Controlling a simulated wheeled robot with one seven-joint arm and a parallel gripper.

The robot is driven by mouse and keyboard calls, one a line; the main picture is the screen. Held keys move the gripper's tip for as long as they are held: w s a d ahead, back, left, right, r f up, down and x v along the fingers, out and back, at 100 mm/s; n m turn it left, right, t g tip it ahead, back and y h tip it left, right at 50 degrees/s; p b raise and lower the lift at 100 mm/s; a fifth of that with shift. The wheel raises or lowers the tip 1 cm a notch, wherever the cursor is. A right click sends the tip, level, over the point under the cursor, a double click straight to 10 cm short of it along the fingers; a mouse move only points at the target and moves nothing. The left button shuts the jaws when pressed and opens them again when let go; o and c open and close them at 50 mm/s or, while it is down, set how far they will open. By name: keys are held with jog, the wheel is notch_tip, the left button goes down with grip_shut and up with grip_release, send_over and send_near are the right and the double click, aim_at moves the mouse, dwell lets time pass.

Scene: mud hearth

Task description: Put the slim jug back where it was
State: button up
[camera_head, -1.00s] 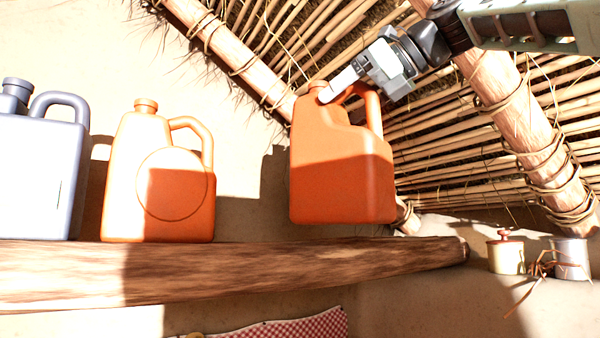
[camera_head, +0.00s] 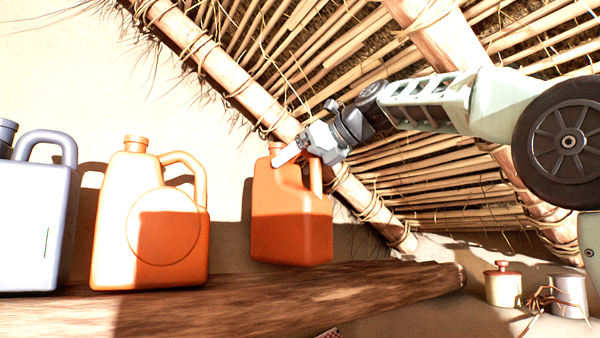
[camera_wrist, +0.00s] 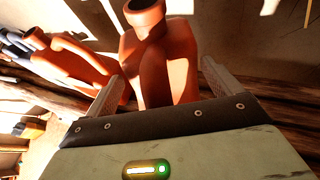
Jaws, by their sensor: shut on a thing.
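The slim jug, an orange jug with a handle and a short neck (camera_head: 290,225), hangs upright from my gripper (camera_head: 298,152) at the right part of the log shelf (camera_head: 370,288). Its base is at or just above the log; I cannot tell if it touches. My gripper is shut on the jug near its handle top. In the wrist view the jug (camera_wrist: 165,55) stands between the two fingers (camera_wrist: 160,90), its neck at the top. The far side of the jug is hidden.
A wider orange jug with a round emblem (camera_head: 150,225) stands left on the shelf, with a gap between the jugs. A grey-blue jug (camera_head: 35,225) stands farther left. Two small canisters (camera_head: 503,285) sit at the lower right. Roof poles (camera_head: 215,70) slope close above my arm.

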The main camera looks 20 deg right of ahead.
aim_at(297, 179)
jog(key=shift+s+f, duration=0.1)
jog(key=shift+f, duration=1.35)
jog(key=o, duration=1.8)
jog(key=shift+f, duration=0.2)
jog(key=shift+c, duration=0.2)
jog(key=shift+r, duration=0.15)
jog(key=b+v, duration=0.2)
jog(key=v, duration=1)
jog(key=shift+b, duration=0.4)
